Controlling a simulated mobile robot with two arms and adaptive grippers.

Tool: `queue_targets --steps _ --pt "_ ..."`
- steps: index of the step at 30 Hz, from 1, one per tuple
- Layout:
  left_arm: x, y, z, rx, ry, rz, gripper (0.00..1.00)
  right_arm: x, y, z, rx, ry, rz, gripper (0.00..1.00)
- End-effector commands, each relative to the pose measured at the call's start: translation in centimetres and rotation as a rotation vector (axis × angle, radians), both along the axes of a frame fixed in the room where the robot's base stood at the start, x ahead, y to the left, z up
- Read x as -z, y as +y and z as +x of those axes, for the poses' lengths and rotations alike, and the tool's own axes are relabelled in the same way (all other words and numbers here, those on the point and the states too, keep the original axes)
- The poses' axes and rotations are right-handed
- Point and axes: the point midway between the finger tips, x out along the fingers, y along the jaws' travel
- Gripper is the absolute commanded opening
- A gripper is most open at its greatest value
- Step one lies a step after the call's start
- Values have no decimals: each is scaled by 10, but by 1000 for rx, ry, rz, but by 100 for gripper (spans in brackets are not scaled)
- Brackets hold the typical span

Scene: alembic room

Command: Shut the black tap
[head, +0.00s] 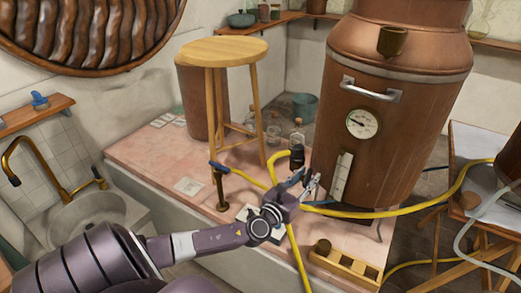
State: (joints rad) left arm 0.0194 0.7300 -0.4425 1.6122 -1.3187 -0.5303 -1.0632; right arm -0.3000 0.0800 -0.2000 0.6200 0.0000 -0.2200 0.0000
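A black tap (297,156) stands upright behind the copper vessel's left side, with a clear top part and a yellow hose beside it. Its lower part is partly hidden by my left gripper. My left gripper (304,182) reaches in from the left, just below and in front of the black tap. Its fingers look apart with nothing between them. I cannot tell whether it touches the tap. My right gripper is not in view.
A large copper vessel (390,110) with a gauge stands close on the right. A blue-handled tap (220,168) stands on a brass post to the left. Yellow hoses (420,203) cross the pink tiled platform (150,157). A wooden stool (224,52) stands behind, and a wooden rack (345,265) lies in front.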

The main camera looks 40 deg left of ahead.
Motion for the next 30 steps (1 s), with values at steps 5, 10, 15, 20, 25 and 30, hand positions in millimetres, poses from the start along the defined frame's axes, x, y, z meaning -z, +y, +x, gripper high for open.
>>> queue_targets --steps 5,10,15,20,25,30 --pt "7 4 0 105 1 8 30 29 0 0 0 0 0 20" --pt "4 2 -19 145 6 -1 30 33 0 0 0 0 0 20" --pt "3 3 -45 144 4 0 30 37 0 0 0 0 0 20" --pt "3 4 -68 143 4 -1 30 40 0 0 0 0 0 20" --pt "0 4 -85 75 -22 -170 30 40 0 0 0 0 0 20" --pt "8 12 -99 -77 -55 -502 30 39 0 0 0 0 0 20"
